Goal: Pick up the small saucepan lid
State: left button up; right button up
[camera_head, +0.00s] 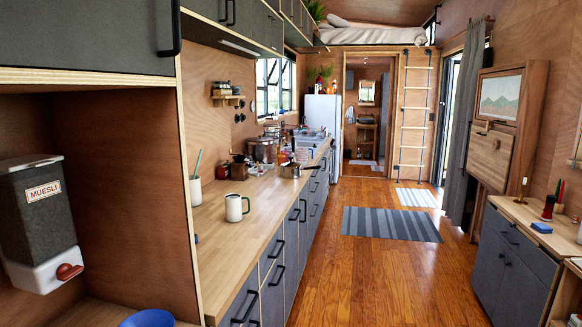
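A small metal saucepan (290,171) stands on the long wooden counter (222,256) at the left, some way down the room, near the counter's front edge. Its handle points right. It is too small to tell whether a lid is on it, and I cannot make out a separate lid. Neither of my grippers shows in this view.
A white mug (234,208) stands on the counter nearer to me. Jars and bottles crowd the counter farther back. A blue bowl (148,319) is at the bottom edge. The wooden floor (333,275) is clear, with a striped rug (390,224). A dark cabinet (510,262) stands right.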

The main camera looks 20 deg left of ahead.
aim_at(290, 165)
jog(key=i+u, duration=0.1)
jog(key=i, duration=0.75)
jog(key=i+u, duration=0.1)
jog(key=i, duration=0.8)
jog(key=i+l+u, duration=0.1)
jog(key=i, duration=0.75)
jog(key=l, duration=0.1)
